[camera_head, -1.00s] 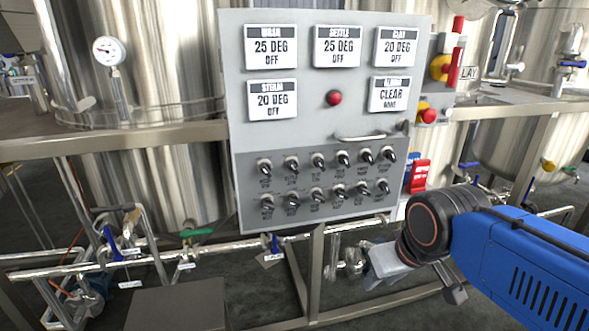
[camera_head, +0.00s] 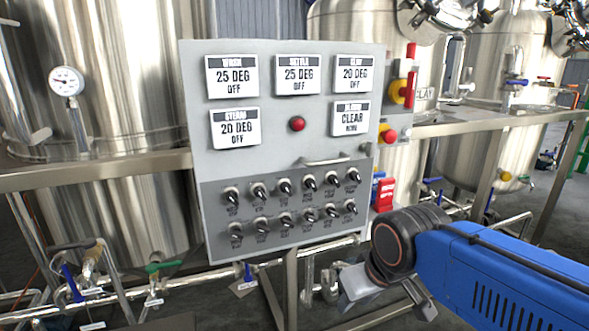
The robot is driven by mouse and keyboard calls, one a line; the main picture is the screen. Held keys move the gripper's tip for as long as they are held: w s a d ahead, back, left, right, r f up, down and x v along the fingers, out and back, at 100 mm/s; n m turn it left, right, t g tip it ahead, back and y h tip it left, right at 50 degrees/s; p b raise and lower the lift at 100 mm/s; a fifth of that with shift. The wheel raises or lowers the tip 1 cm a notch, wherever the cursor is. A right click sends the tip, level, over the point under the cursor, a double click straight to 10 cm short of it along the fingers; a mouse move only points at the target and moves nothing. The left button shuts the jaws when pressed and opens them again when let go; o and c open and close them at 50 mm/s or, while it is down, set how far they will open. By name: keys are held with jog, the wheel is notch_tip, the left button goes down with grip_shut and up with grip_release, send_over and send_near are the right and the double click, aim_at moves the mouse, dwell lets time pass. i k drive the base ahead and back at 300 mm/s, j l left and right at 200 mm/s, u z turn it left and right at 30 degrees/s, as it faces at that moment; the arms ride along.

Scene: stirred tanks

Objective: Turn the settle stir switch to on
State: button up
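The grey control panel (camera_head: 197,150) stands in front of the tanks. Its darker lower part holds two rows of small black toggle switches, an upper row (camera_head: 285,187) and a lower row (camera_head: 286,220). The labels by the switches are too small to read, so I cannot tell which one is settle stir. The settle display (camera_head: 298,75) at the top middle reads 25 DEG OFF. My gripper (camera_head: 358,287) is low, right of and below the panel, apart from the switches.
A red button (camera_head: 297,124) and a handle (camera_head: 327,161) are on the panel. A red switch box (camera_head: 384,194) and yellow-and-red stop buttons sit just right of it. Pipes with valves (camera_head: 165,265) run below. Steel tanks (camera_head: 100,110) stand behind a metal frame.

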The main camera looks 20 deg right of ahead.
aim_at(259, 191)
jog(key=k+l+z, duration=0.15)
jog(key=k+l, duration=0.15)
jog(key=k+l+z, duration=0.15)
jog(key=l, duration=0.3)
jog(key=k+l+z, duration=0.15)
jog(key=k+l, duration=0.2)
jog(key=l, duration=0.1)
